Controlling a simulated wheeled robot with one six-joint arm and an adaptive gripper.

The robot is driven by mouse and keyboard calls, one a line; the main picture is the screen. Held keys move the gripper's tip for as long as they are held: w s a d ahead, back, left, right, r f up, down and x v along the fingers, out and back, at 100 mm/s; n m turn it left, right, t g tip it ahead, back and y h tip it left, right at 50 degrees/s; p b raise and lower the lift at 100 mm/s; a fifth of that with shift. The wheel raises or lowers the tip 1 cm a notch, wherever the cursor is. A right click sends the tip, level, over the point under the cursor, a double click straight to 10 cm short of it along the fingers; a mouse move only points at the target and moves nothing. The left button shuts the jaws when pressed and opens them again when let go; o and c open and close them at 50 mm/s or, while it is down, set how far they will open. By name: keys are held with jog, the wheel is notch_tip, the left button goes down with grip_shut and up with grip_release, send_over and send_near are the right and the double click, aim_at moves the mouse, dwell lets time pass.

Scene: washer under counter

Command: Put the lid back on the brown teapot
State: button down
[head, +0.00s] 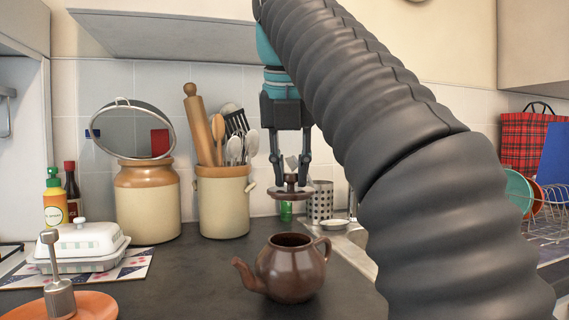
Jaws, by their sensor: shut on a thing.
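The brown teapot (293,272) stands upright on the dark counter, spout to the left and handle to the right. Its top opening is uncovered. The brown lid (290,194) is in my gripper (291,180), held level by its top. My gripper points down and is shut on the lid. The lid is above the teapot's opening, with a clear gap between them. The inside of the teapot is mostly hidden.
A utensil crock (222,205) and a large jar (147,207) stand behind at left. A white butter dish (80,248) and an orange plate (93,307) are at the left. A perforated metal holder (320,202) is behind. The counter (190,275) left of the teapot is clear.

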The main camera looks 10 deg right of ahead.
jog(key=shift+w, duration=0.4)
jog(key=shift+s+f, duration=0.1)
jog(key=shift+f, duration=1.9)
jog(key=shift+f+b, duration=0.85)
jog(key=shift+f, duration=0.3)
jog(key=shift+p, duration=0.7)
jog(key=shift+f, duration=0.15)
jog(key=shift+c, duration=2.3)
grip_release()
jog(key=shift+w, duration=0.2)
jog(key=shift+r, duration=3.5)
